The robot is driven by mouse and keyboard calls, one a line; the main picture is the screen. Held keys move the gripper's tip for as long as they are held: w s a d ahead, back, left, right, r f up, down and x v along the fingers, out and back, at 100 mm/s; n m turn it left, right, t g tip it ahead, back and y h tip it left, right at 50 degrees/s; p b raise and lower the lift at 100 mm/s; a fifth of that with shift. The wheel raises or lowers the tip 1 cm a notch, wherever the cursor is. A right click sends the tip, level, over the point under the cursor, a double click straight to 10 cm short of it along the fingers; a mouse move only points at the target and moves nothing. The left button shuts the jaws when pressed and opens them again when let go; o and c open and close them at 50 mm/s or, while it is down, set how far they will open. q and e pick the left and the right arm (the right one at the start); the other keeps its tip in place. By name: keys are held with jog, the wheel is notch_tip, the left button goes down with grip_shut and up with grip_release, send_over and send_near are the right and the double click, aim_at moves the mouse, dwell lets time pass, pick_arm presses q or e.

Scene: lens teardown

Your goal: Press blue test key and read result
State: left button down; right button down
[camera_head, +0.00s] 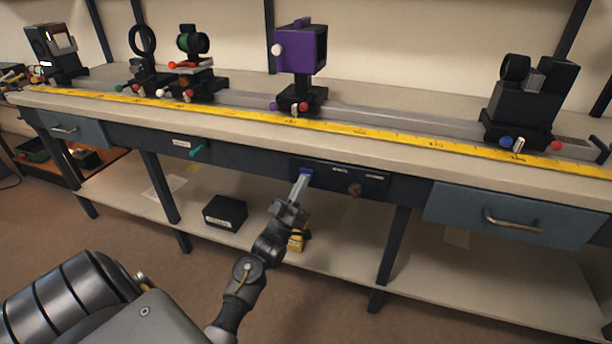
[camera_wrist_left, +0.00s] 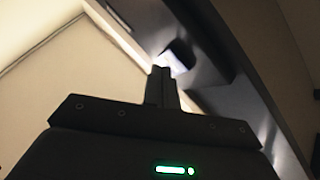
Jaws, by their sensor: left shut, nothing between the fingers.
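The blue test key (camera_head: 307,171) is on the left part of a dark control panel (camera_head: 333,178) set into the bench's front rail. My left gripper (camera_head: 303,177) is shut and empty, with its fingertips at the key and partly covering it. I cannot tell whether the key is pressed in. In the left wrist view my shut fingers (camera_wrist_left: 161,72) point at the panel, and the key is not clear there. A dark round knob (camera_head: 354,189) and small pale labels are on the same panel. No readable result shows. My right gripper is not in view.
A yellow ruler (camera_head: 330,127) runs along the bench top, with a purple-housed unit (camera_head: 300,50) and other optical mounts behind it. A blue drawer (camera_head: 510,215) is right of the panel. A teal lever (camera_head: 197,153) sticks out at left. A black box (camera_head: 225,212) lies on the lower shelf.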

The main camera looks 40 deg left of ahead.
pick_arm(q)
jog(key=shift+w+a, duration=0.15)
jog(key=shift+w, duration=0.25)
dwell(0.4)
jog(key=shift+s, duration=0.15)
jog(key=shift+s+d+p, duration=0.3)
jog(key=shift+s+p, duration=0.1)
jog(key=shift+s, duration=0.25)
jog(key=s, duration=0.1)
jog(key=s+d+p, duration=0.1)
jog(key=s, duration=0.1)
jog(key=s+p, duration=0.1)
jog(key=shift+s+d, duration=0.3)
jog(key=shift+s, duration=0.05)
dwell(1.0)
